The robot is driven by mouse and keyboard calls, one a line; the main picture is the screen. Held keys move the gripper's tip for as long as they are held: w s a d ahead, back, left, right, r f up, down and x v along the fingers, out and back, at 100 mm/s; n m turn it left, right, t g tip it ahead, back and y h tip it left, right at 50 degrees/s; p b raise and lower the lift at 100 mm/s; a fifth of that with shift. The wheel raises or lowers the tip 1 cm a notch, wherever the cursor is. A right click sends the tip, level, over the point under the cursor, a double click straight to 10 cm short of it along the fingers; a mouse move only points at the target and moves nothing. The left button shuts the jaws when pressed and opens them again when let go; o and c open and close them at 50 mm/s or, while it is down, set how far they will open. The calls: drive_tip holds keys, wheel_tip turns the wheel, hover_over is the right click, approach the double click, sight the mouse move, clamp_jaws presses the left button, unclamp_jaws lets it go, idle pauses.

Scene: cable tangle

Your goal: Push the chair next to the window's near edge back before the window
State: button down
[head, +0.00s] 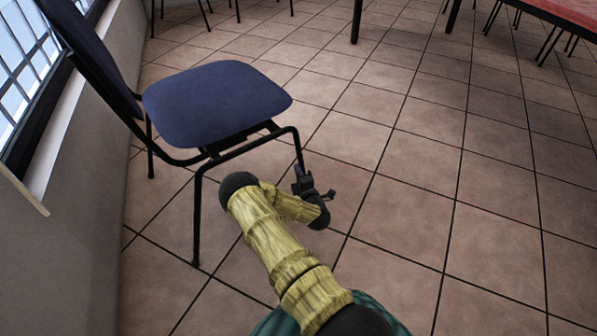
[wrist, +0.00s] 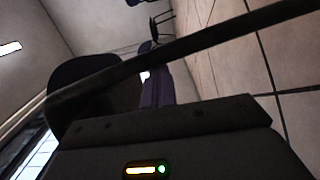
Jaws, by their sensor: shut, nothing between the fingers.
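The chair (head: 215,102) has a blue padded seat and back and a black metal frame. It stands upright at the left of the head view, its back close to the wall under the window (head: 28,65). My gripper (head: 300,180) is shut and empty, low beside the chair's front leg on the right; I cannot tell whether it touches. In the wrist view a dark bar (wrist: 190,52), seemingly chair frame, crosses close in front of my gripper. The chair's dark padded part (wrist: 90,85) shows behind it. The fingertips are not clear there.
A wall with a pale sill (head: 62,130) runs along the left. A red-topped table (head: 570,10) stands at the far right, with thin chair legs around it. The tiled floor (head: 420,160) is clear in the middle and right.

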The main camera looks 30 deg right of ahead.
drive_tip(key=s+a+p, duration=0.5)
drive_tip(key=s+p, duration=0.2)
drive_tip(key=s, duration=0.3)
drive_tip(key=shift+a, duration=0.4)
